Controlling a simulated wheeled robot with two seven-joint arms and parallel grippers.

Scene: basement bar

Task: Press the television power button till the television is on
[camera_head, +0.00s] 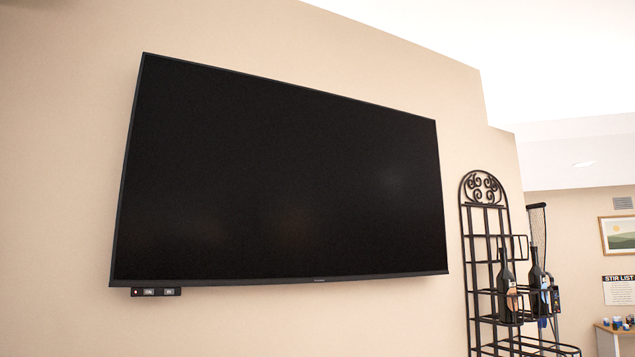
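The television (280,185) is a large flat black panel mounted on the beige wall. Its screen is dark. A small black button strip (156,292) hangs under its lower left corner. The strip carries a small reddish mark at its left end and two small labelled patches to the right; the lettering is too small to read. Neither of my grippers shows in the head view.
A black wrought-iron rack (482,262) with dark bottles (506,287) stands to the right of the television. Further back at right are a framed picture (618,234), a poster (619,290) and a small table (607,337). The wall below the television is bare.

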